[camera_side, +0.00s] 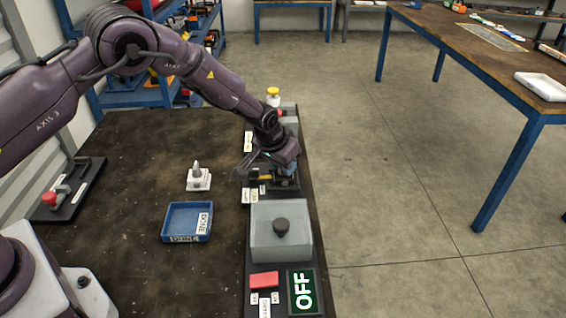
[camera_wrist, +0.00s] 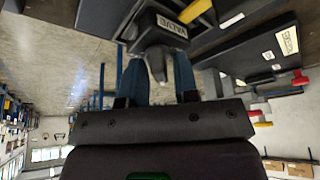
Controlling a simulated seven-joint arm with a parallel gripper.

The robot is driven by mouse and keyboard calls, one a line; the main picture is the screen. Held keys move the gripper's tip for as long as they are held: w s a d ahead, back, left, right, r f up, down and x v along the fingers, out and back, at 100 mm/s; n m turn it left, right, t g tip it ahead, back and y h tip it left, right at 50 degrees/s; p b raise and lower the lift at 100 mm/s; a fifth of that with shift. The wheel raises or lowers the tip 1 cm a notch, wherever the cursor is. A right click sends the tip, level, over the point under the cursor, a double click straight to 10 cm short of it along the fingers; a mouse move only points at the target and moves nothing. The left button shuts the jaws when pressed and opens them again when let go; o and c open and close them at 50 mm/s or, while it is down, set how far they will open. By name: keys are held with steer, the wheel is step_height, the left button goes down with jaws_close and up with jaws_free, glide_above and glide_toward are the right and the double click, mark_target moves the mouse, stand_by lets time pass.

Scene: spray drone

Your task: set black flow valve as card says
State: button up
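My gripper (camera_side: 268,174) is low over the dark fixture on the right side of the bench. In the wrist view its two blue fingers (camera_wrist: 160,82) stand apart, with a grey tapered piece between them; I cannot tell whether they touch it. A black body with a white VALVE label (camera_wrist: 172,26) sits just beyond the fingertips, with a yellow bar (camera_wrist: 196,10) beside it. In the side view the yellow bar (camera_side: 265,177) shows beside my gripper, which hides most of the valve. Small white cards (camera_side: 248,196) lie at the fixture's edge; their writing is too small to read.
A grey box with a black knob (camera_side: 281,227), a red block (camera_side: 264,279) and an OFF display (camera_side: 303,291) are nearer the camera. A blue tray (camera_side: 187,236) and a white stand (camera_side: 198,180) are left. A yellow-topped button (camera_side: 273,92) is behind. The bench's middle is mostly clear.

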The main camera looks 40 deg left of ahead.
steer(key=shift+o, duration=0.5)
steer(key=shift+s+r, duration=0.1)
steer(key=shift+r, duration=0.25)
steer(key=v, duration=1.2)
steer(key=shift+r, duration=0.1)
